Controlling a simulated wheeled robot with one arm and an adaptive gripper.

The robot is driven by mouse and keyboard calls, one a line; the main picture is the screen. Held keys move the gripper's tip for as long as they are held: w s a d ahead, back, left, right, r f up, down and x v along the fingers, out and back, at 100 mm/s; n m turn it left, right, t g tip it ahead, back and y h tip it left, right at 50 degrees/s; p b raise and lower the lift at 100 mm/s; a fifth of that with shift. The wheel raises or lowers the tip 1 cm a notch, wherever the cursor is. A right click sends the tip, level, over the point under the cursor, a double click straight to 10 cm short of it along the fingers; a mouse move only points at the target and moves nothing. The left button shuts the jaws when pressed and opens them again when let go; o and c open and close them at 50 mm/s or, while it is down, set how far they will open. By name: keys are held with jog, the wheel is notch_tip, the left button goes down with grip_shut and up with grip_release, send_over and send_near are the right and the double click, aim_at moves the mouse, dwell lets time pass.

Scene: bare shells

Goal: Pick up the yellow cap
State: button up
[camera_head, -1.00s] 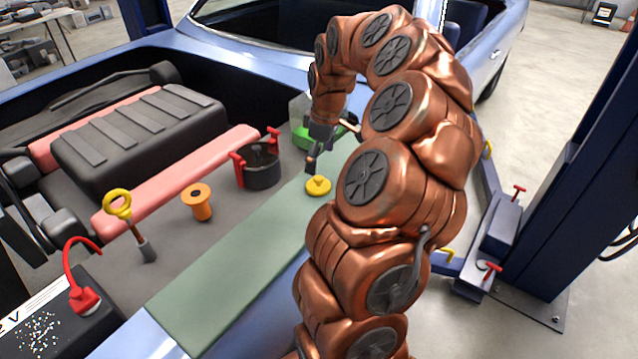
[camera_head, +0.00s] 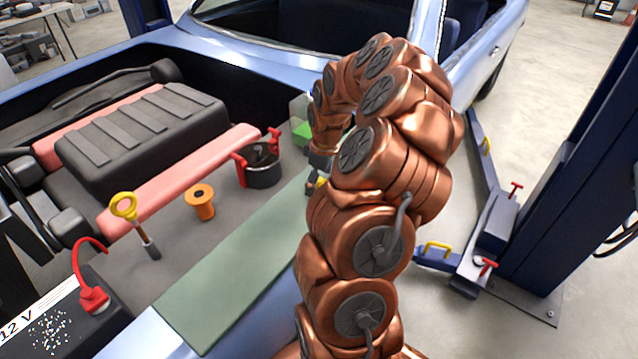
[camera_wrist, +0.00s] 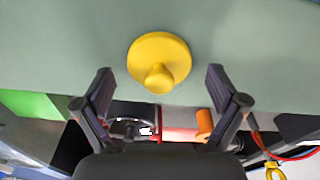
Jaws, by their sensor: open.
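The yellow cap (camera_wrist: 159,62) is a round disc with a small knob on top. In the wrist view it lies on the green-grey mat (camera_wrist: 60,50), just beyond and between my open fingers. My gripper (camera_wrist: 160,88) is open and empty, with a finger on either side of the cap's line. In the head view my gripper (camera_head: 316,184) is mostly hidden behind my copper arm, and only a small bit of yellow shows there beside it. The mat (camera_head: 235,260) runs along the car's fender.
In the engine bay stand a black pot with red handles (camera_head: 262,165), an orange spool (camera_head: 200,203) and a yellow-ringed dipstick (camera_head: 125,207). A battery (camera_head: 60,315) with a red cable is at the lower left. A green object (camera_head: 301,130) is behind my gripper. The near mat is bare.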

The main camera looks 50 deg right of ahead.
jog(key=shift+c, duration=0.3)
jog(key=c, duration=1.2)
jog(key=shift+o, duration=0.2)
